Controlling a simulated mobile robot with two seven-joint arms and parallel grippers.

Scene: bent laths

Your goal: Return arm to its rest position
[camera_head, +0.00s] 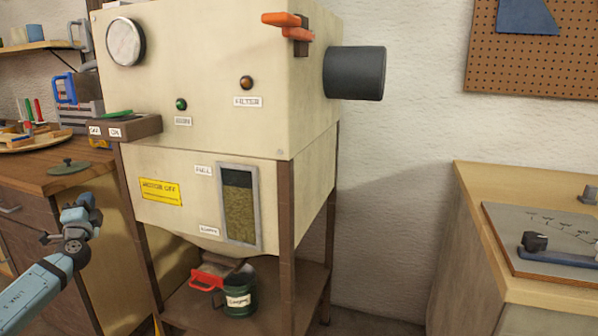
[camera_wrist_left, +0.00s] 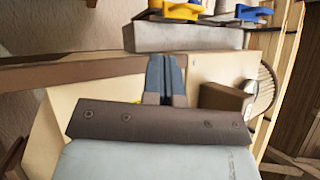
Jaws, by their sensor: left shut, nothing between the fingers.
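My left arm reaches in from the lower left in the head view. Its gripper (camera_head: 80,212) is held in the air in front of the wooden cabinet, left of the cream machine (camera_head: 215,90). In the left wrist view the two blue-grey fingers (camera_wrist_left: 166,76) are together, with nothing between them. The machine's pale body (camera_wrist_left: 220,68) lies beyond the fingertips in that view; I cannot tell the exact gap. My right gripper is in neither view.
A dark switch box (camera_head: 125,127) juts from the machine's left front. A green cup (camera_head: 238,292) with a red-handled part beside it stands on the lower shelf. A wooden cabinet (camera_head: 60,178) is at left, a workbench (camera_head: 530,180) at right. Bare wall lies between machine and workbench.

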